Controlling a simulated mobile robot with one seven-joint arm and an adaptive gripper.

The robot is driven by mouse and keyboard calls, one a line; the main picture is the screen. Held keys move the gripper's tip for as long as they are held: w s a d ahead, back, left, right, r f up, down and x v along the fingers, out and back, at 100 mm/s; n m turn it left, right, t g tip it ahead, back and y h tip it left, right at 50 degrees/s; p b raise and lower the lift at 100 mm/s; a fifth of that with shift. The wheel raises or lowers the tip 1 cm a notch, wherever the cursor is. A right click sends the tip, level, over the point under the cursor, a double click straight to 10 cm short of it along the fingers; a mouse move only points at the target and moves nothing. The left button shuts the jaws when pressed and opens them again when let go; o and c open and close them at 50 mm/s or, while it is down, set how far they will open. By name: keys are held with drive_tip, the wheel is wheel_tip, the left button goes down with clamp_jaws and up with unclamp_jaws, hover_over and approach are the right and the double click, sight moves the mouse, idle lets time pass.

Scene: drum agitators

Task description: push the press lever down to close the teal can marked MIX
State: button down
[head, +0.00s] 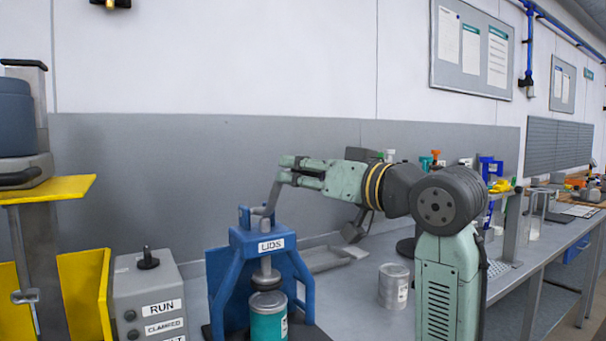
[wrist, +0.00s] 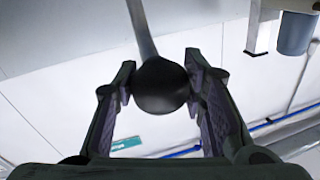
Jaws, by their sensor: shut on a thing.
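The blue press (head: 243,262) labelled LIDS stands at the front of the bench. Its grey lever (head: 271,200) rises steeply from the press top to my gripper (head: 286,171). In the wrist view my gripper (wrist: 159,72) has its two fingers on either side of the dark round lever knob (wrist: 161,88), shut on it. The teal can (head: 267,323) stands upright in the press, under the grey ram (head: 266,275). I cannot tell whether the ram touches the can's grey top. The can's white label is turned too far right to read.
A grey control box (head: 148,295) marked RUN and CLAMPED stands left of the press. A grey can (head: 393,286) and a shallow grey tray (head: 335,257) sit to the right. A yellow-framed machine (head: 50,190) is at far left. Bottles and a rack stand farther along the bench.

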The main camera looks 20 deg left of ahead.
wheel_tip(320, 180, down, 19)
drive_tip(key=s+d+n+t+y+b, duration=0.1)
drive_tip(key=y+b, duration=0.6)
drive_tip(key=b, duration=1.5)
drive_tip(key=shift+s+d+r+n+t+b, duration=0.15)
drive_tip(key=shift+d+n+t+b, duration=0.2)
drive_tip(key=shift+n, duration=0.25)
drive_tip(key=shift+a, duration=0.15)
drive_tip(key=c, duration=1.2)
unclamp_jaws()
drive_tip(key=shift+w+a, duration=0.1)
drive_tip(key=shift+w, duration=0.1)
drive_tip(key=shift+c, duration=0.2)
drive_tip(key=shift+o, duration=1.2)
drive_tip(key=shift+s+r, duration=0.1)
drive_tip(key=v, duration=1.2)
